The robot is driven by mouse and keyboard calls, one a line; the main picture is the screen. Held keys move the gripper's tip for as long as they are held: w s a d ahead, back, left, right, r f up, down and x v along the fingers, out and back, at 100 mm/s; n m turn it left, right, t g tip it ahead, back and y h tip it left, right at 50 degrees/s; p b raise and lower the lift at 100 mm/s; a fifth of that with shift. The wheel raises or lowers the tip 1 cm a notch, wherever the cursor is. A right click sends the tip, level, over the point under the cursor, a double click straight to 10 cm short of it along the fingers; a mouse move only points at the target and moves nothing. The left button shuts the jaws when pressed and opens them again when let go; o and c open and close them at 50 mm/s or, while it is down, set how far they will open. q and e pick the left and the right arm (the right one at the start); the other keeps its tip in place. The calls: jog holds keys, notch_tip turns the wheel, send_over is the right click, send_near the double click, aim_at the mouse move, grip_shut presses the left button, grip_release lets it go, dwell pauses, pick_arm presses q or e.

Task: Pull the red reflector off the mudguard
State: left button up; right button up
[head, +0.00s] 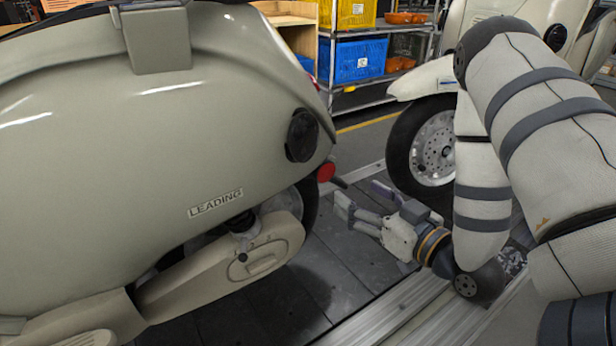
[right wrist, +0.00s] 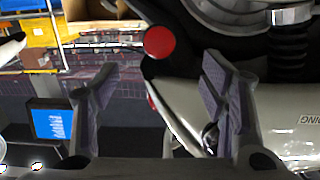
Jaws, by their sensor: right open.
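The red reflector (head: 326,172) is a small round disc at the rear of the beige scooter (head: 130,150), low on the mudguard (head: 339,182). In the right wrist view the reflector (right wrist: 159,42) shows face-on, beyond the fingertips and between their lines. It sits on the dark mudguard (right wrist: 180,62). My right gripper (head: 358,200) is open and empty, just right of and a little below the reflector, apart from it. Its two fingers also show in the right wrist view (right wrist: 160,85). My left gripper is not in view.
A second scooter's front wheel (head: 432,148) stands behind my right arm. Shelves with a blue crate (head: 353,60) and a yellow crate (head: 348,13) are at the back. The slat conveyor floor (head: 335,265) is clear beneath the gripper, with a metal rail (head: 390,312) along it.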

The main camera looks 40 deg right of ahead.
aim_at(327, 171)
jog(key=w, duration=0.3)
jog(key=w+d, duration=0.1)
jog(key=w, duration=0.3)
jog(key=w+b, duration=0.1)
jog(key=w, duration=0.3)
jog(key=shift+d+f, duration=0.1)
jog(key=shift+d, duration=0.1)
grip_shut()
jog(key=shift+s, duration=0.2)
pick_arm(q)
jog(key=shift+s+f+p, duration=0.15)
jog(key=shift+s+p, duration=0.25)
pick_arm(e)
jog(key=shift+s+a, duration=0.15)
jog(key=shift+s, duration=0.85)
